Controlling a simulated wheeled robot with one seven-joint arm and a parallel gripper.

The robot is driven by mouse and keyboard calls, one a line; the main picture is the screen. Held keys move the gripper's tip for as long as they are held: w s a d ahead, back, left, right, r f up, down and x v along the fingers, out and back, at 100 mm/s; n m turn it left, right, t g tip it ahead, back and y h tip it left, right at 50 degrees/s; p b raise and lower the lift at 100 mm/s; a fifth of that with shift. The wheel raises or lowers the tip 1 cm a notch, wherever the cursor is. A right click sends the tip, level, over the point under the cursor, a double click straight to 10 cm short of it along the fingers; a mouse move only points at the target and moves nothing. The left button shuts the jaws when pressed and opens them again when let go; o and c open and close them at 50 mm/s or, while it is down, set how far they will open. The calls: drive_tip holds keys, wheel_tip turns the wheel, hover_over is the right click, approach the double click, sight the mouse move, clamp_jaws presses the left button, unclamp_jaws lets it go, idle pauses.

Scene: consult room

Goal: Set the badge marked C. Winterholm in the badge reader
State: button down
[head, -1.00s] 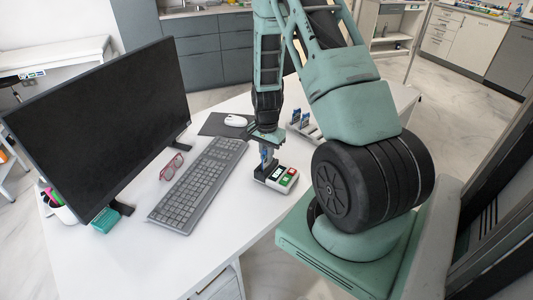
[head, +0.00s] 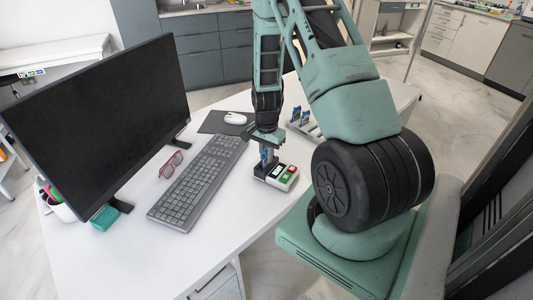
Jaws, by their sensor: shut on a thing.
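My gripper (head: 266,150) points down over the desk, shut on a blue badge (head: 264,157). The badge is upright, at the rear left part of the badge reader (head: 283,177). The reader is a small light box with a dark part, a green patch and a red patch. The badge's lower edge meets the dark part in the picture; I cannot tell how deep it sits. The name on the badge is too small to read. More blue badges (head: 300,116) stand in a light rack (head: 312,128) behind the reader, partly hidden by my arm.
A keyboard (head: 199,182) lies close left of the reader, with red glasses (head: 172,164) and a large monitor (head: 100,125) beyond. A white mouse (head: 235,118) rests on a dark mat (head: 212,123). The white desk (head: 235,215) is clear in front.

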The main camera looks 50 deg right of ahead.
drive_tip(key=shift+f, duration=0.2)
drive_tip(key=c, duration=1.1)
unclamp_jaws()
drive_tip(key=shift+r, duration=0.1)
drive_tip(key=shift+r+p, duration=2.65)
drive_tip(key=shift+r, duration=0.8)
